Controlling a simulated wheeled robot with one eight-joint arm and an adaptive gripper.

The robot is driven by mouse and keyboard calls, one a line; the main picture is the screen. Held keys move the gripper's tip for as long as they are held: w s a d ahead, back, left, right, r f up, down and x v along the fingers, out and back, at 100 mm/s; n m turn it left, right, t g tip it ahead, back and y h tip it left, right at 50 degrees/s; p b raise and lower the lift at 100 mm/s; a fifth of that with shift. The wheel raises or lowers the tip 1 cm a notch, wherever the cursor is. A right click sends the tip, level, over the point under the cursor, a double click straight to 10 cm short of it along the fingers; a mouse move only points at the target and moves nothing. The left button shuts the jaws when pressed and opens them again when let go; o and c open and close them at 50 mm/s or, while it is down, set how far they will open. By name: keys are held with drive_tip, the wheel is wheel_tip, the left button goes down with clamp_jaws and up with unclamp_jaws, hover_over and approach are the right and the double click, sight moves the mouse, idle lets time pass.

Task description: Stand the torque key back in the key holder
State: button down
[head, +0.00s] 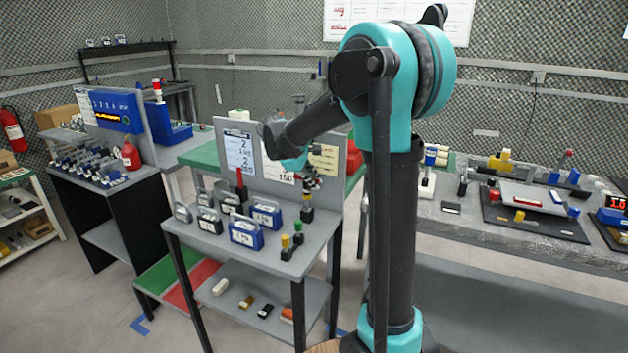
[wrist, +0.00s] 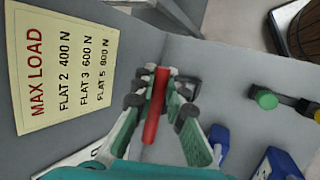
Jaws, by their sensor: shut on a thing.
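My gripper (wrist: 155,88) is shut on a red, rod-like handle, which I take to be the torque key (wrist: 153,118). It lies slanted between the fingers in the wrist view; its lower end is hidden. In the head view my gripper (head: 307,180) is above the right part of the small grey bench, in front of its back panel. A dark upright piece (head: 306,213) stands just below it; I cannot tell whether the key touches it. I cannot tell for certain which piece is the key holder. Small dark stands with a yellow top (head: 285,242) and a green top (head: 298,227) are near the front right corner.
Several blue and grey boxes (head: 243,235) stand left on the bench (head: 212,242). A red upright piece (head: 240,183) stands behind them. The back panel carries a yellow load card (wrist: 62,60). A cluttered bench (head: 470,228) lies to the right.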

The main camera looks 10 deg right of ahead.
drive_tip(key=shift+f, duration=1.55)
drive_tip(key=c, duration=1.5)
unclamp_jaws()
drive_tip(key=v, duration=1.2)
drive_tip(key=s+d+f+m+y, duration=0.2)
drive_tip(key=s+f+m, duration=0.1)
drive_tip(key=s+f, duration=0.4)
drive_tip(key=s+d+f+m+y, duration=0.2)
drive_tip(key=s+d+f+m, duration=0.1)
drive_tip(key=s+f, duration=0.4)
drive_tip(key=s+d+f+m+t+y, duration=0.1)
drive_tip(key=s+d+f+m+y, duration=0.1)
drive_tip(key=s+f, duration=0.6)
drive_tip(key=shift+s+d+f+m, duration=0.1)
drive_tip(key=shift+s+d+m, duration=0.1)
drive_tip(key=shift+s+m, duration=0.3)
drive_tip(key=shift+s+d+m, duration=0.15)
drive_tip(key=shift+s, duration=0.55)
drive_tip(key=shift+s+d+m, duration=0.2)
drive_tip(key=shift+s+m, duration=0.15)
drive_tip(key=shift+s, duration=0.3)
